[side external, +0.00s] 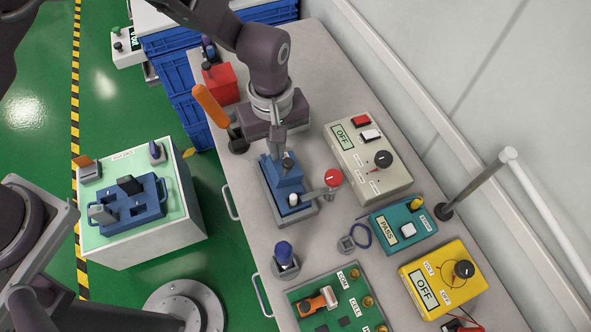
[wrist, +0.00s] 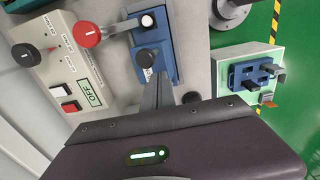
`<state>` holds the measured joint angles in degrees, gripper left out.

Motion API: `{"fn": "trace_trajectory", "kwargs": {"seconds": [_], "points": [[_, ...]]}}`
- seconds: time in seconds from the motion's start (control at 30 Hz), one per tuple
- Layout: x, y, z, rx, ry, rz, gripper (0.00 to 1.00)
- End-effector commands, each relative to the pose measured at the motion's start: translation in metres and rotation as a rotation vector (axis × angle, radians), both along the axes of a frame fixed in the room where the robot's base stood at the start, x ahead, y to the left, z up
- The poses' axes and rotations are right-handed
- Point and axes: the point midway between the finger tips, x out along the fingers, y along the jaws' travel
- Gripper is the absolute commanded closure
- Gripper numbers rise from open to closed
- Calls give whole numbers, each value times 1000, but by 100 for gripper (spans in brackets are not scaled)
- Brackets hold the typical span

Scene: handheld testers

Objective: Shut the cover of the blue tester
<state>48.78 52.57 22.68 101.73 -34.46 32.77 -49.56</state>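A blue device (side external: 286,178) on a grey base stands on the bench, probably the blue tester. A black knob (side external: 288,163) stands on its raised blue part, and a white knob (side external: 293,199) is at its front. A metal lever beside it ends in a red round knob (side external: 333,178). In the wrist view the blue device (wrist: 166,62) shows with its black knob (wrist: 146,57) and the red knob (wrist: 86,34). My gripper (side external: 277,143) points down just behind the black knob; contact is unclear. Its narrow fingers (wrist: 160,90) seem close together, but the gap is hidden.
A beige box reading OFF (side external: 370,160), a teal box reading PASS (side external: 403,228) and a yellow box (side external: 443,283) stand to the right. An orange handle (side external: 211,106) rises left of my gripper. A blue-capped post (side external: 284,250) and a green board (side external: 330,300) are in front.

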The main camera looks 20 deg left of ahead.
Motion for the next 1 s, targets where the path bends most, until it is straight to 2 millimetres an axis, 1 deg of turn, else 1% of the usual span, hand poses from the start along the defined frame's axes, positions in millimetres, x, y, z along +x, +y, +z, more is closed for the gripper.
{"fn": "trace_trajectory", "kwargs": {"seconds": [0.27,0.5,0.6,0.67,1.0], "points": [[0,0,-1,0,0,0,100],[-6,7,-8,1,1,1,100],[-6,7,-8,-1,-1,-1,100],[-6,6,-3,-1,-3,0,100],[-6,6,41,-2,-2,-1,100]]}}
